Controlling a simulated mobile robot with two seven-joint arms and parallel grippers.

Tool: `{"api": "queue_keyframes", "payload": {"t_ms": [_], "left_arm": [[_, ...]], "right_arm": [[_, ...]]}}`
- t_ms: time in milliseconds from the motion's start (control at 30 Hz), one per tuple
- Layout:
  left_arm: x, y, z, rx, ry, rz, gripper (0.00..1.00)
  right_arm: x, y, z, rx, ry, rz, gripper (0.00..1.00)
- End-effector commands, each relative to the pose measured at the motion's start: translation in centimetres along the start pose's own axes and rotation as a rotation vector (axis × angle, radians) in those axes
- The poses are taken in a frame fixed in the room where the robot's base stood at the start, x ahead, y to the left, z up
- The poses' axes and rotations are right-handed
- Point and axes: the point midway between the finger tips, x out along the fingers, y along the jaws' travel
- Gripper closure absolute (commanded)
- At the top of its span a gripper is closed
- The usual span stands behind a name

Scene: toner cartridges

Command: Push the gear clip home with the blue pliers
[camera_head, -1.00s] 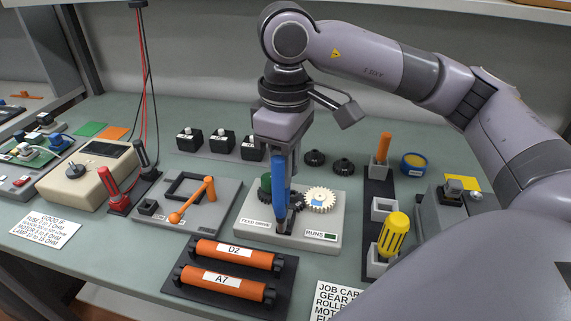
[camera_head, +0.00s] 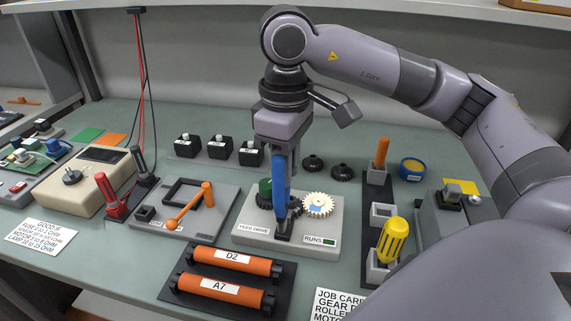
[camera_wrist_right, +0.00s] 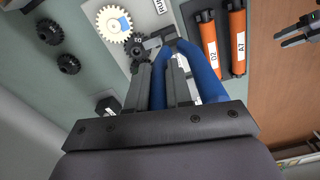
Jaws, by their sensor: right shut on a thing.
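My right gripper (camera_head: 290,160) is shut on the blue pliers (camera_head: 281,187) and holds them upright, jaws down, over the grey feed drive base (camera_head: 254,239). In the right wrist view the blue handles (camera_wrist_right: 205,75) stick out past my right gripper's fingers (camera_wrist_right: 163,82). The dark jaws reach the base in front of the gears; I cannot tell whether they touch it. A white gear (camera_head: 318,204) sits right of the pliers, with dark gears and a green cylinder (camera_head: 265,187) behind them. I cannot make out the gear clip. My left gripper (camera_wrist_right: 290,31) shows open in the wrist view's corner.
A plate with an orange lever (camera_head: 189,207) lies left of the base. Orange rollers (camera_head: 238,258) lie in a dark rack in front. A dark holder with a yellow screwdriver (camera_head: 393,240) stands at right. Black blocks (camera_head: 220,149) and loose dark gears (camera_head: 342,172) are behind.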

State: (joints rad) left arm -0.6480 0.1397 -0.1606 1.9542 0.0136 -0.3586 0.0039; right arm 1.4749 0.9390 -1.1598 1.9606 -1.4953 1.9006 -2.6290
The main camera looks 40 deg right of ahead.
Motion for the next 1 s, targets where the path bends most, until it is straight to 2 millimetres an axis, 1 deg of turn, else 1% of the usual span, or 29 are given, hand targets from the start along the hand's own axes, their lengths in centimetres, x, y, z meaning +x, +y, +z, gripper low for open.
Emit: {"api": "queue_keyframes", "payload": {"t_ms": [300,467,1000], "left_arm": [[0.3,0.0,0.4,0.000,0.000,0.000,0.51],[0.0,0.0,0.1,0.000,-0.001,0.000,0.51],[-1.6,0.0,-2.1,0.001,-0.001,0.000,0.51]], "right_arm": [[0.1,-0.4,0.0,-0.003,0.002,-0.001,1.00],[-0.5,-0.5,0.1,-0.002,0.002,-0.001,1.00],[-4.8,-0.4,0.1,-0.001,0.002,-0.001,1.00]]}}
